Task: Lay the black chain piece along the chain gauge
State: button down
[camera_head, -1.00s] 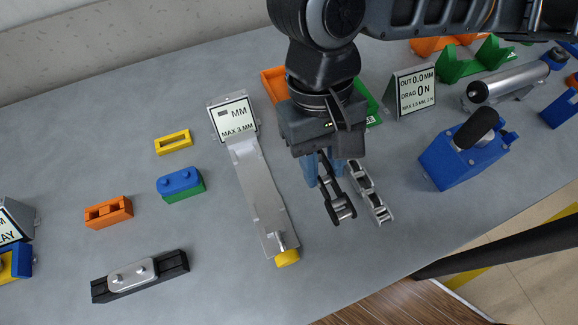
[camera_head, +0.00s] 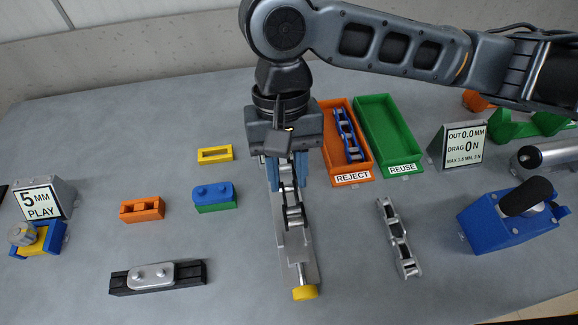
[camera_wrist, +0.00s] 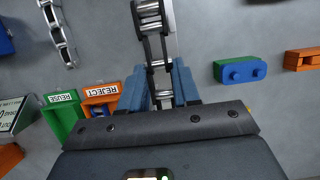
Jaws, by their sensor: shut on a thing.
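My gripper (camera_head: 287,172) is shut on the black chain piece (camera_head: 292,210), which hangs lengthwise over the chain gauge. In the wrist view the chain piece (camera_wrist: 152,38) runs out from between the blue fingers (camera_wrist: 160,88). The chain gauge (camera_head: 311,258) is a silver channel with a yellow knob (camera_head: 305,293) at its near end. The chain lines up roughly with the channel. I cannot tell whether it touches it. My gripper hides the gauge's far end and its display.
A silver chain piece (camera_head: 397,240) lies to the right. Behind it stand an orange REJECT bin (camera_head: 352,177), holding a blue chain, and a green REUSE bin (camera_head: 385,128).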

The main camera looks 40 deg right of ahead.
jog(key=shift+f, duration=3.7)
jog(key=shift+f, duration=0.65)
jog(key=c, duration=0.7)
grip_release()
jog(key=shift+c, duration=0.2)
jog(key=shift+v, duration=3.9)
